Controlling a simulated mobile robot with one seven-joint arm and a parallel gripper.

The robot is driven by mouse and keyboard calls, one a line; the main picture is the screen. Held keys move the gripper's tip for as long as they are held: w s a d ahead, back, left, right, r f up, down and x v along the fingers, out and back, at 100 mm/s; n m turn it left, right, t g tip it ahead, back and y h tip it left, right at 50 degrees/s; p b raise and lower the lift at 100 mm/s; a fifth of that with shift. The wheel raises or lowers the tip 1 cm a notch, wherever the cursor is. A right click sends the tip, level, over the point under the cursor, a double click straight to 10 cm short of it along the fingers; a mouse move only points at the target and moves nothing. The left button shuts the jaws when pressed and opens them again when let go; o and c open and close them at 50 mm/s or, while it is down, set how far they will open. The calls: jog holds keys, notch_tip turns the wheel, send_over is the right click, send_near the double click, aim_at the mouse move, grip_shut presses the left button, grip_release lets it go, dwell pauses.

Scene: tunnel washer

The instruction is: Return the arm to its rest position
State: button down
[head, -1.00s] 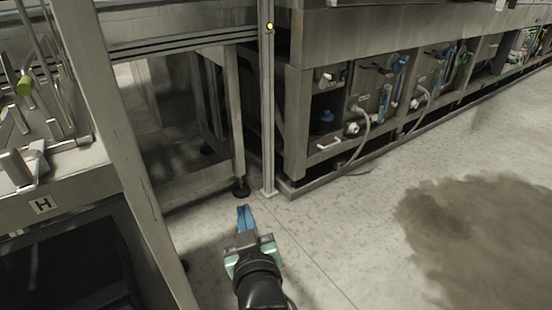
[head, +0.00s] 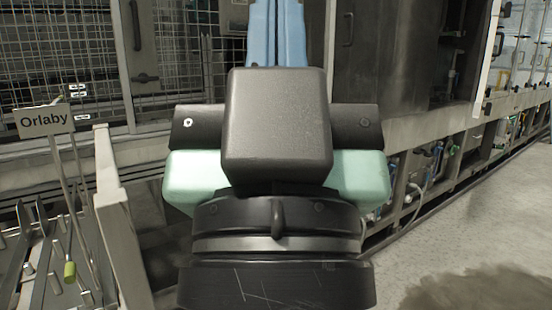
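My gripper (head: 277,30) is raised close in front of the head camera and fills the middle of the view. Its black and pale green body points away from me. The two blue fingers lie side by side at the top edge with only a thin line between them, so it looks shut. Nothing shows between them. The far ends of the fingers run up to the picture's top edge.
At left is a metal rack (head: 110,195) with rods, a yellow-green-tipped handle (head: 70,271) and a sign reading "Orlaby" (head: 45,120). Behind stands a wire mesh guard (head: 60,60). Steel machinery (head: 390,60) runs along the right. The floor (head: 440,250) at right is open, with a dark stain.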

notch_tip(320, 180, up, 28)
jog(key=p, duration=2.6)
jog(key=shift+r, duration=0.25)
jog(key=shift+a, duration=0.1)
